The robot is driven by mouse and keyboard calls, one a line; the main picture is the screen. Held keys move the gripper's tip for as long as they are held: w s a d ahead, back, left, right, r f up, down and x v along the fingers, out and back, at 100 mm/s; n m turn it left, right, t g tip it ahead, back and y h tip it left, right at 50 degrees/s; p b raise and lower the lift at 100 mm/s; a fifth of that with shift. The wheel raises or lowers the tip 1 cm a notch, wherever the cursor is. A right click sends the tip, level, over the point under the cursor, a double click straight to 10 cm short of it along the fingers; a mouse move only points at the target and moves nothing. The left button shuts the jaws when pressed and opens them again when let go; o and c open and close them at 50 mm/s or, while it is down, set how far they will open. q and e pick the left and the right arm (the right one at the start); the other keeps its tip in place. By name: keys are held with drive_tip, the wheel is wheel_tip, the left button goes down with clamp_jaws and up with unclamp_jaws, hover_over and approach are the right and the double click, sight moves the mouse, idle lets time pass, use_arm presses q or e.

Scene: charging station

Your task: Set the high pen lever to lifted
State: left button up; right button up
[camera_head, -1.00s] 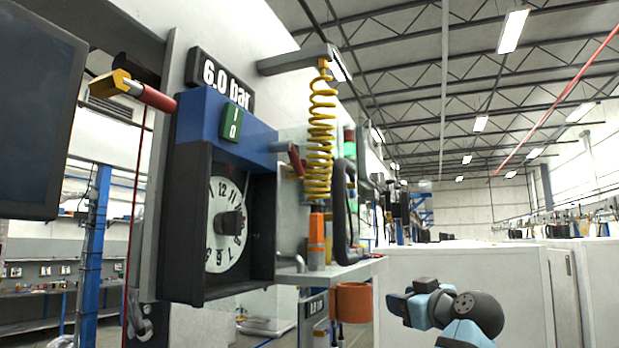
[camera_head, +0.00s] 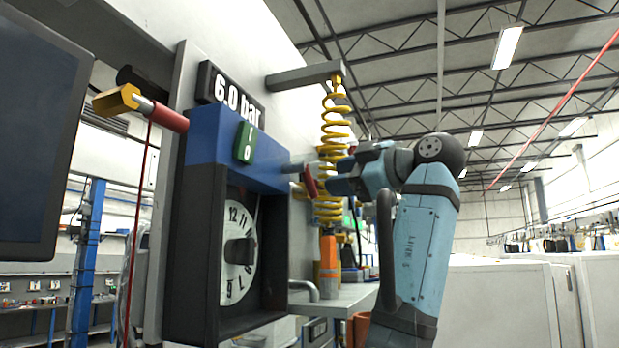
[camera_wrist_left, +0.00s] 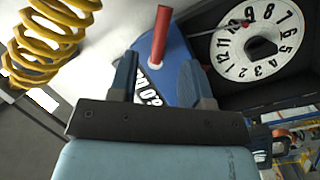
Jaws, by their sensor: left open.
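The pen lever, a short red handle (camera_head: 311,181), sticks out at the upper right side of the blue-topped recorder box (camera_head: 207,135). It stands tilted. In the left wrist view the red handle (camera_wrist_left: 160,35) lies just ahead of the gap between my fingers. My left gripper (camera_head: 326,180) is at the lever, with its fingers partly hidden behind it in the head view. In the left wrist view my left gripper (camera_wrist_left: 158,70) is open with nothing between its pads. I cannot tell whether a finger touches the lever. My right gripper is not in view.
A yellow coiled hose (camera_head: 334,130) hangs close behind my gripper and also shows in the left wrist view (camera_wrist_left: 45,40). A white dial (camera_head: 238,250) sits in the box. Another red handle with a yellow end (camera_head: 165,116) projects at the left. A shelf (camera_head: 340,300) lies below.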

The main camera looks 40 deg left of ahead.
use_arm(q)
drive_tip(key=a+p, duration=0.1)
drive_tip(key=a, duration=0.6)
drive_tip(key=shift+w+a+p, duration=0.2)
drive_tip(key=shift+a+p, duration=0.15)
clamp_jaws()
